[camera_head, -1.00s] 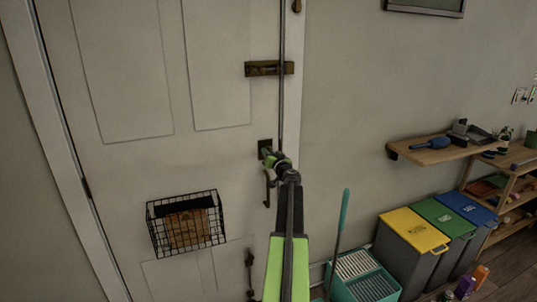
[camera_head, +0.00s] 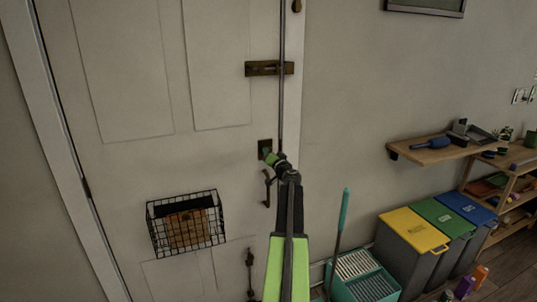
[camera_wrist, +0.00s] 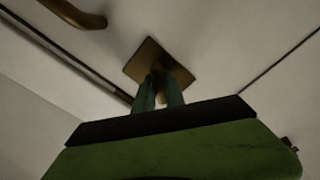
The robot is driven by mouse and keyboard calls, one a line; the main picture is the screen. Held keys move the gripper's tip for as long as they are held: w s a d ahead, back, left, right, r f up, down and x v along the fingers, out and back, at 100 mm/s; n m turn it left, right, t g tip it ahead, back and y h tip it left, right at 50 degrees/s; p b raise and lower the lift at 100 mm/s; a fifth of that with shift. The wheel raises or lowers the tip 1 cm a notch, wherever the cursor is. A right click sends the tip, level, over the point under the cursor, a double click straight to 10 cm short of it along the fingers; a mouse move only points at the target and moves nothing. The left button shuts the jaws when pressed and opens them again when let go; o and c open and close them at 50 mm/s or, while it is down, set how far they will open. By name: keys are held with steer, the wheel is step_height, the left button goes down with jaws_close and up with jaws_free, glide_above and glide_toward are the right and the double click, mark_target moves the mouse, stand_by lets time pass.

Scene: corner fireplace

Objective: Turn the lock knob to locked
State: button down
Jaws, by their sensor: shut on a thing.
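The lock is a small brass square plate (camera_head: 265,143) on the white door (camera_head: 130,70), above the door handle (camera_head: 267,188). In the wrist view the plate (camera_wrist: 150,60) sits tilted in the picture, just beyond my fingertips. My gripper (camera_head: 267,153) reaches the plate from below right. In the wrist view my gripper's two teal fingers (camera_wrist: 160,88) are shut on the lock knob at the plate. The fingers hide most of the knob, so its exact angle cannot be told.
A brass bolt (camera_head: 268,68) is higher on the door. A black wire basket (camera_head: 187,224) hangs lower left. Right of the door are a mop bucket (camera_head: 363,285), several bins (camera_head: 415,230) and a wall shelf (camera_head: 432,152).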

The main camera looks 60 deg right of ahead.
steer(key=m, duration=0.5)
steer(key=shift+m, duration=0.3)
steer(key=m, duration=0.5)
steer(key=shift+f, duration=0.1)
steer(key=shift+m, duration=0.3)
steer(key=c, duration=1.4)
jaws_free()
steer(key=v, duration=1.7)
steer(key=shift+s+a, duration=0.15)
